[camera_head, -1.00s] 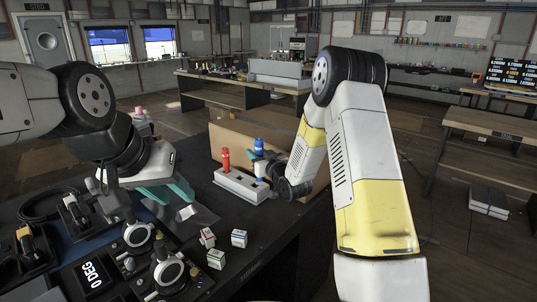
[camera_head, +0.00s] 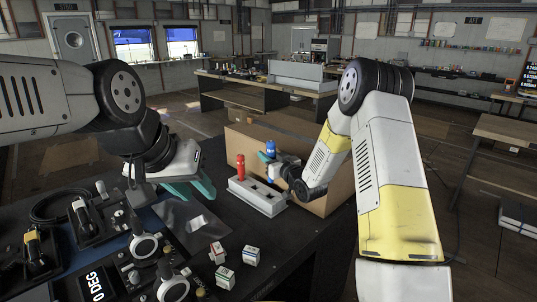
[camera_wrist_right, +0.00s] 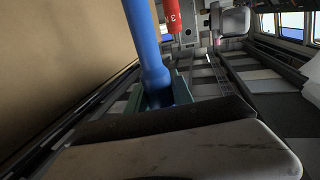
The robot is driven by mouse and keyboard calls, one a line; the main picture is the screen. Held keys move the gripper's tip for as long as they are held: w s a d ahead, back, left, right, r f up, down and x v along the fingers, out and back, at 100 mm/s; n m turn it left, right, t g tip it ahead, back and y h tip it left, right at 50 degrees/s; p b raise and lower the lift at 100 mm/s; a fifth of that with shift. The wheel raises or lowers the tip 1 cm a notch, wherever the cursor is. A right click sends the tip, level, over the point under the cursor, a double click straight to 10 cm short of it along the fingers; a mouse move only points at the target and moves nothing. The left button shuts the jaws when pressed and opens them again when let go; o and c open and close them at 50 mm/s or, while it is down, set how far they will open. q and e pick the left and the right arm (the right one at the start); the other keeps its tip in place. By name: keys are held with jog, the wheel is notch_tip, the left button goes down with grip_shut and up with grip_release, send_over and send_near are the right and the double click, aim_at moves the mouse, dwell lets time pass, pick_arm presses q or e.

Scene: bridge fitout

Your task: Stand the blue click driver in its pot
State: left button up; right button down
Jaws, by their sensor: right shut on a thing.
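The blue click driver (camera_head: 270,148) is held upright above the right part of a pale pot block (camera_head: 244,196). My right gripper (camera_head: 274,159) is shut on it. In the right wrist view the blue shaft (camera_wrist_right: 146,42) rises from between the teal fingers (camera_wrist_right: 160,97). A red driver (camera_head: 240,166) stands in the left part of the block and also shows in the wrist view (camera_wrist_right: 174,17). My left gripper (camera_head: 192,189) is open and empty, left of the block.
A cardboard box (camera_head: 330,185) stands directly behind and right of the block. Several small labelled cubes (camera_head: 224,277) lie on the dark table (camera_head: 240,225) in front. A dial panel (camera_head: 92,282) and cabled tools (camera_head: 88,212) fill the left side.

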jog(key=shift+f, duration=2.8)
jog(key=shift+f, duration=0.35)
jog(key=shift+f, duration=0.5)
jog(key=shift+f, duration=0.15)
jog(key=shift+f, duration=0.5)
jog(key=shift+f, duration=0.25)
jog(key=shift+f, duration=0.8)
